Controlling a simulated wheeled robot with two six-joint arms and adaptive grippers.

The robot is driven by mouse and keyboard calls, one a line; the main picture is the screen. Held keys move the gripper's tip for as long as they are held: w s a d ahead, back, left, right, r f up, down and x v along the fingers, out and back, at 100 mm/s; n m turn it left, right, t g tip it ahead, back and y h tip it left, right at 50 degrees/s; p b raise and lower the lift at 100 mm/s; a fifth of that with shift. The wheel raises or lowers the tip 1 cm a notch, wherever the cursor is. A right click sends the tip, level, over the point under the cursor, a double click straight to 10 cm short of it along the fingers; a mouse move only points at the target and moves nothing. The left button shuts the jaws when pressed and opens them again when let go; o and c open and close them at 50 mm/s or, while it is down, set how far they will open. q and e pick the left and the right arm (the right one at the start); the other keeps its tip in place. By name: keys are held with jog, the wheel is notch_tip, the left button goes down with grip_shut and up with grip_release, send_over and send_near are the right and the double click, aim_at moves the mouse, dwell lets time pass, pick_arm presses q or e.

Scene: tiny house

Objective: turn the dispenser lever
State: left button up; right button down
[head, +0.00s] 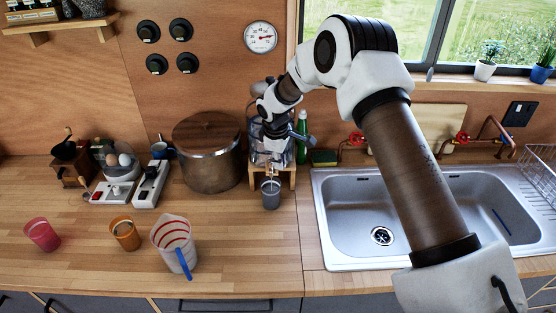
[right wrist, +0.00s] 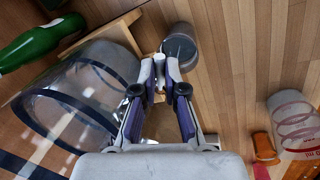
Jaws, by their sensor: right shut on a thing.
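The glass dispenser (right wrist: 75,95) with dark blue bands lies left of my gripper in the right wrist view. In the head view it stands on a wooden stand (head: 287,171) at the back, mostly behind my right arm. My right gripper (right wrist: 161,68) is shut on the small pale lever (right wrist: 159,59) at the dispenser's front; the fingertips hide most of it. In the head view my right gripper (head: 272,160) reaches down in front of the dispenser. A grey cup (head: 270,195) stands upright below the tap; it also shows in the right wrist view (right wrist: 180,50). My left gripper is not in view.
A large steel pot (head: 211,165) stands left of the dispenser. A green bottle (head: 302,138) stands right of it. The sink (head: 350,220) is at the right. A measuring jug (head: 172,240) and two cups stand on the front left counter.

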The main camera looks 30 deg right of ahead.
jog(key=shift+w+d+n+t+y+p, duration=0.15)
jog(key=shift+w+d+n, duration=0.1)
jog(key=shift+n, duration=0.85)
jog(key=shift+w+d+n+t+y+p, duration=0.15)
jog(key=shift+d+n, duration=0.1)
jog(key=shift+n, duration=0.85)
jog(key=shift+r, duration=0.1)
jog(key=c, duration=1.2)
grip_release()
jog(key=r, duration=0.4)
jog(key=s+r, duration=0.1)
jog(key=r, duration=0.2)
jog(key=s+a+r, duration=0.1)
jog(key=r, duration=0.3)
jog(key=shift+r, duration=0.35)
jog(key=shift+s, duration=0.1)
